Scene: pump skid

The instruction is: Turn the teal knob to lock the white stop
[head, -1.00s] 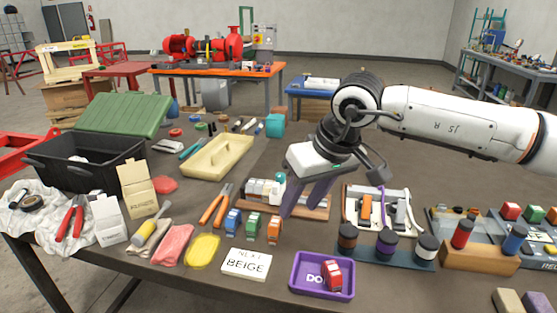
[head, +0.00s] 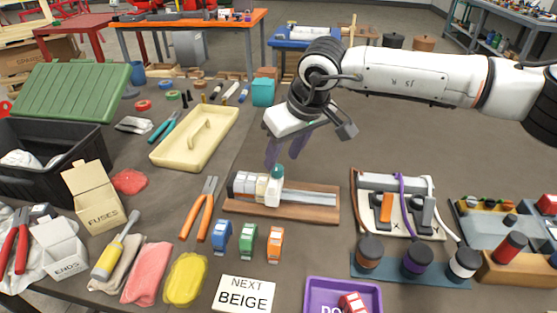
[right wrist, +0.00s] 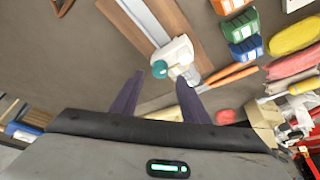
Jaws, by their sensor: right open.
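The teal knob (head: 276,171) sits on top of the white stop (head: 272,190) on a metal rail (head: 310,196) with a wooden base (head: 325,211). Whitish and grey blocks (head: 245,185) stand on the rail just left of the stop. My right gripper (head: 285,158) is open and empty, its purple fingers above and behind the knob in the head view. In the right wrist view, the teal knob (right wrist: 159,69) and white stop (right wrist: 178,54) lie just beyond the fingertips, apart from them. The knob's locked state cannot be told. My left gripper is not in view.
Blue, green and orange blocks (head: 248,242) stand in front of the rail, with orange-handled pliers (head: 203,209) to its left. A beige tray (head: 165,155) lies behind left.

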